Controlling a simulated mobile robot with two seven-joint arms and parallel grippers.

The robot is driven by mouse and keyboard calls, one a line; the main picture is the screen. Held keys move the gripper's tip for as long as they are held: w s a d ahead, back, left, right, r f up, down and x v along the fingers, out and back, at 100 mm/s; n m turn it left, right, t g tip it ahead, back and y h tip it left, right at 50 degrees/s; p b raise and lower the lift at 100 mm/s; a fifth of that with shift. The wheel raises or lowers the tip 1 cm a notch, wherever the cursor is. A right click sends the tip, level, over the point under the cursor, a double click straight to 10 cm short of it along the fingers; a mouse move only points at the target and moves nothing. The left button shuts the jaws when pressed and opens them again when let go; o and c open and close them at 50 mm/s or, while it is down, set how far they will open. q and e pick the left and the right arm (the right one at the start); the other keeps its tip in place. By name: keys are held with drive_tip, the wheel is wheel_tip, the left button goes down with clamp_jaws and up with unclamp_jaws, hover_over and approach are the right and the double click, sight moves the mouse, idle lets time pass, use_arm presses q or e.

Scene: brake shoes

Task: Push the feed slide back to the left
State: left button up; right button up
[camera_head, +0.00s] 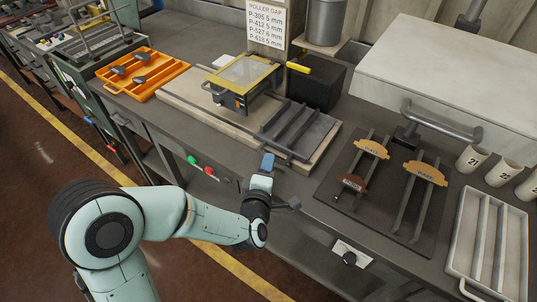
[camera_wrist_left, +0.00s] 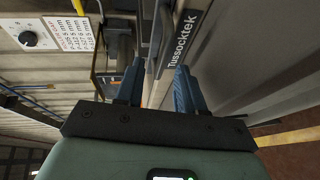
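The feed slide looks to be the dark grey ribbed plate (camera_head: 312,138). It sits at the right end of a pale base board (camera_head: 190,97), right of the yellow-framed roller unit (camera_head: 246,72). My left gripper (camera_head: 268,163) is just in front of the board's near edge, close to the slide's near left corner. Whether it touches the slide I cannot tell. In the left wrist view its two blue fingers (camera_wrist_left: 157,88) stand apart, with nothing clearly held between them. My right gripper is out of view.
An orange tray (camera_head: 168,78) with dark parts stands left. A black block (camera_head: 318,84) with a yellow handle is behind the slide. A dark mat (camera_head: 335,195) with brake shoes on rails lies right, beside a white tray (camera_head: 464,235). Green and red buttons (camera_head: 209,171) are on the bench front.

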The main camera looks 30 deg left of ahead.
use_arm(q)
drive_tip(key=shift+x, duration=1.6)
drive_tip(key=shift+f, duration=0.1)
drive_tip(key=shift+s, duration=0.1)
drive_tip(key=shift+c, duration=0.3)
clamp_jaws()
